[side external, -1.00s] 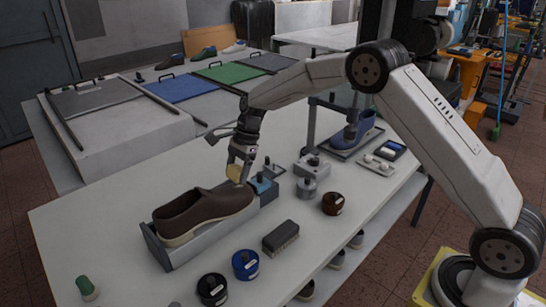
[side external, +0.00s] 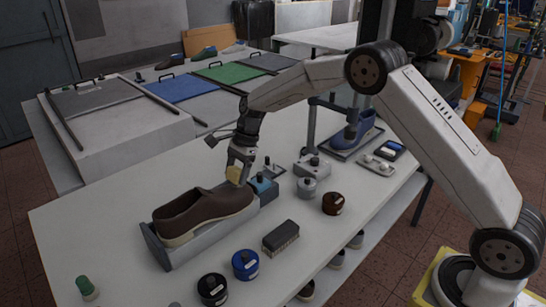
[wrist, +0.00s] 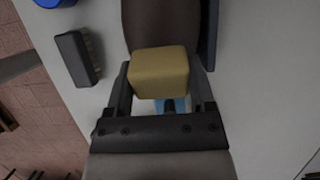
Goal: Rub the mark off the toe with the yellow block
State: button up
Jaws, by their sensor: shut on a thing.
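A brown shoe (side external: 203,213) lies in a grey cradle (side external: 172,258) on the white table, its toe pointing toward the blue clamp block (side external: 263,188). My gripper (side external: 237,172) is shut on the yellow block (side external: 234,175), which is at the shoe's toe end. In the wrist view the yellow block (wrist: 160,72) sits between my two fingers, over the end of the brown shoe (wrist: 160,25). I cannot tell whether the block touches the toe. No mark shows; the block hides part of the toe.
A brush (side external: 281,236), a blue-lidded jar (side external: 245,264), a black jar (side external: 212,288) and a brown jar (side external: 333,203) stand in front of the cradle. A blue shoe (side external: 357,133) is on a stand behind. The table left of the cradle is mostly clear.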

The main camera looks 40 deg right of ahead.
jog(key=shift+x, duration=0.85)
dwell(0.4)
jog(key=shift+d, duration=0.1)
jog(key=shift+d+f, duration=0.35)
jog(key=shift+d, duration=0.55)
jog(key=shift+d+f, duration=0.3)
jog(key=shift+d, duration=0.55)
jog(key=shift+f, duration=0.1)
jog(key=shift+a, duration=0.2)
jog(key=shift+a+r, duration=0.4)
jog(key=shift+a, duration=0.45)
jog(key=shift+a+r, duration=0.4)
jog(key=shift+a, duration=0.45)
jog(key=shift+v, duration=3.05)
jog(key=shift+d, duration=0.1)
